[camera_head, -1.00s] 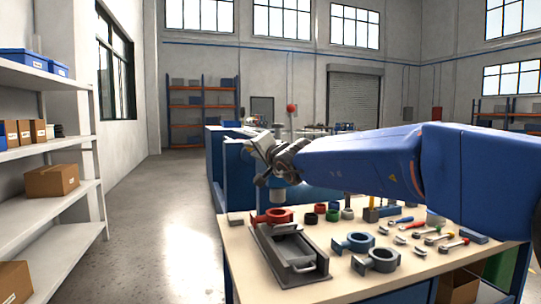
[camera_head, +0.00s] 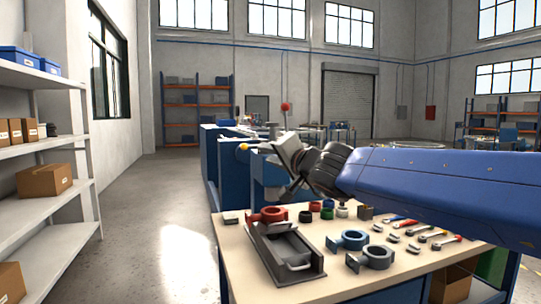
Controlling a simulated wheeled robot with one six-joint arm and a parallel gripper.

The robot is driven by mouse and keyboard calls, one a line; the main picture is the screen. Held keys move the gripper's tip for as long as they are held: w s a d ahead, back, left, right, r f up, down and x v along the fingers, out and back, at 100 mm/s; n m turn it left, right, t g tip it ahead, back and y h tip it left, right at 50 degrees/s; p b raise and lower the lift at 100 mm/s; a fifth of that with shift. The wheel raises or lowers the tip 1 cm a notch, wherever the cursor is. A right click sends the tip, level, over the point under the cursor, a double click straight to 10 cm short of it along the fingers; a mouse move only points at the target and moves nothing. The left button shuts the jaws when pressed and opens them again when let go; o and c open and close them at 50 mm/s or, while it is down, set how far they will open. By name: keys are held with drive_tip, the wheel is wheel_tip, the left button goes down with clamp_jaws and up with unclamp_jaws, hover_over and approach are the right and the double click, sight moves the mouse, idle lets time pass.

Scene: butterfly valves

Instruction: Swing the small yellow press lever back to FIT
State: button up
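A small yellow knob (camera_head: 244,146), which looks like the end of the press lever, shows just left of my gripper, in front of the blue machine beyond the table. The rest of the lever and any FIT marking are too small or hidden to tell. My gripper (camera_head: 268,149) is raised above the far edge of the table, to the right of the yellow knob in the picture. Whether it touches the lever cannot be told. Its fingers are small and seen side-on, so their opening is unclear. I see nothing held in it.
The wooden-topped table (camera_head: 335,284) bears a grey tray (camera_head: 288,252), a red valve body (camera_head: 267,215), blue-and-grey valve bodies (camera_head: 349,240), coloured rings and several wrenches. A red ball (camera_head: 285,106) stands on a post behind. White shelves (camera_head: 50,200) line the left; the floor between is clear.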

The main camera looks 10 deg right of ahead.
drive_tip(key=shift+s, duration=0.15)
drive_tip(key=c, duration=0.5)
drive_tip(key=shift+d+r, duration=0.2)
drive_tip(key=shift+r, duration=0.15)
clamp_jaws()
wheel_tip(320, 180, up, 5)
drive_tip(key=w+d+y, duration=0.2)
drive_tip(key=y, duration=0.1)
drive_tip(key=m+g+y, duration=0.2)
drive_tip(key=g, duration=0.3)
approach(247, 147)
drive_tip(key=x, duration=0.6)
drive_tip(key=shift+w+a, duration=0.15)
drive_tip(key=shift+w, duration=0.05)
